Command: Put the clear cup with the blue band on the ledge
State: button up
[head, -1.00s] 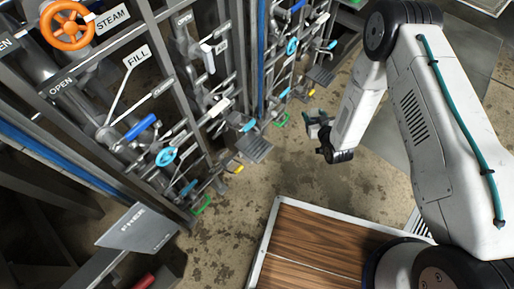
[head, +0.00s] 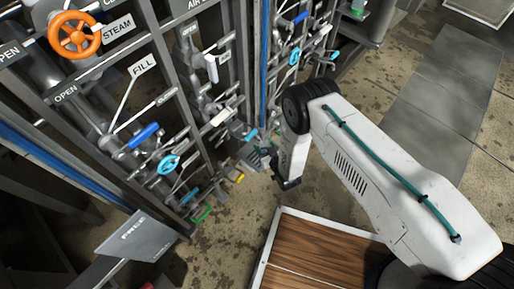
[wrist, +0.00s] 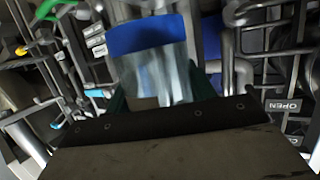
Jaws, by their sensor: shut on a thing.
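The clear cup with the blue band (wrist: 150,62) fills the upper middle of the wrist view; its band is broad and deep blue. My gripper (wrist: 160,98) is shut on the cup, with dark green fingers at its sides. In the head view my gripper (head: 270,157) is close to the pipe rack, off the floor; the cup is too small there to make out clearly. A grey plate marked FREE (head: 136,238) juts out at the lower left of the head view. I cannot tell whether it is the ledge. My gripper is right of and apart from it.
Pipes and levers stick out towards my gripper. Concrete floor (head: 222,250) lies open in front of the rack.

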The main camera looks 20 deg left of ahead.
jog(key=a, duration=0.2)
jog(key=shift+w+a+f, duration=0.1)
jog(key=shift+w+a, duration=0.1)
jog(key=shift+a, duration=0.8)
jog(key=shift+d+f, duration=0.15)
jog(key=shift+f, duration=1.65)
jog(key=shift+f, duration=0.1)
jog(key=o, duration=1)
jog(key=v, duration=1.2)
